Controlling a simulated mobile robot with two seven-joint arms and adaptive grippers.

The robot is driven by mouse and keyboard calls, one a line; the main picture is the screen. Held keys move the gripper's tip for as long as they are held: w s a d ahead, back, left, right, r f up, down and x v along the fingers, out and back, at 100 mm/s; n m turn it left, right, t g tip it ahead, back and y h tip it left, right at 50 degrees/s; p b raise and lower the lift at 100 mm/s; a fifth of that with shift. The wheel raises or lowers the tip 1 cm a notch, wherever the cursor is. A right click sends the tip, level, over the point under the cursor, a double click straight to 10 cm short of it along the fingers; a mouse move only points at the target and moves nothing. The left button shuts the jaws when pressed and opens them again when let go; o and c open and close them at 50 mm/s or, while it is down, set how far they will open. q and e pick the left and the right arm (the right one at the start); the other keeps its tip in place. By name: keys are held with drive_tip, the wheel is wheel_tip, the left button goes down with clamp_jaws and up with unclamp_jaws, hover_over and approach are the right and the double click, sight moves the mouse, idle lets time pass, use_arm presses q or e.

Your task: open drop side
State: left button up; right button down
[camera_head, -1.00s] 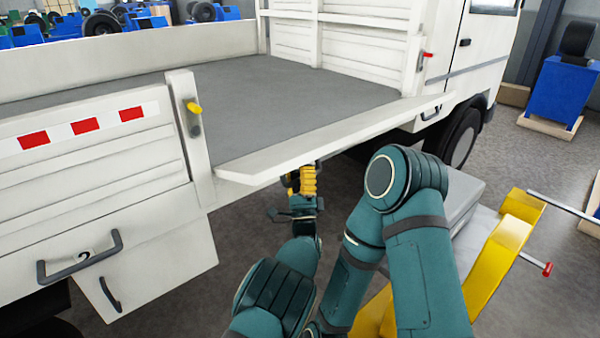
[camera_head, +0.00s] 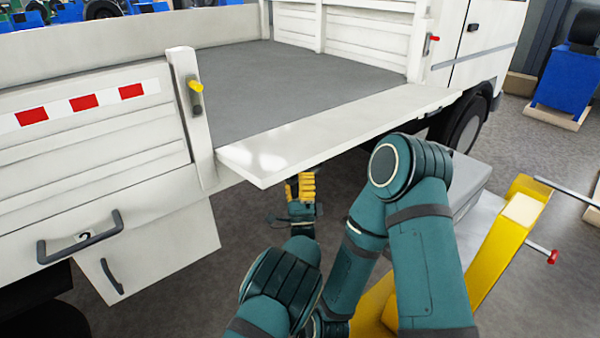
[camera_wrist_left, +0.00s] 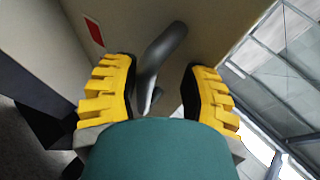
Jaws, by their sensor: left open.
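The white drop side (camera_head: 330,130) is folded outward between two posts of the truck bed, its inner face showing from above. It slopes slightly below flat. My left gripper (camera_head: 303,186) has yellow ribbed fingers and is just under the panel's outer edge, near its left end. In the left wrist view the left gripper (camera_wrist_left: 157,75) is open. A dark grey handle (camera_wrist_left: 163,50) on the pale panel lies between its fingers; I cannot tell whether they touch it. The near post (camera_head: 192,115) carries a yellow-tipped latch (camera_head: 196,87). My right gripper is not in view.
A red-tipped latch (camera_head: 433,38) is on the far post. A closed side panel (camera_head: 90,120) with red marks stands at the left, above a storage box (camera_head: 150,250) with handles. A blue stand (camera_head: 567,90) is at the far right. Grey floor shows below the drop side.

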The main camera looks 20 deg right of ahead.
use_arm(q)
wheel_tip(320, 180, down, 8)
drive_tip(key=s+a, duration=0.2)
drive_tip(key=s, duration=0.1)
drive_tip(key=shift+a, duration=0.25)
idle(0.6)
drive_tip(key=shift+r, duration=0.1)
idle(0.4)
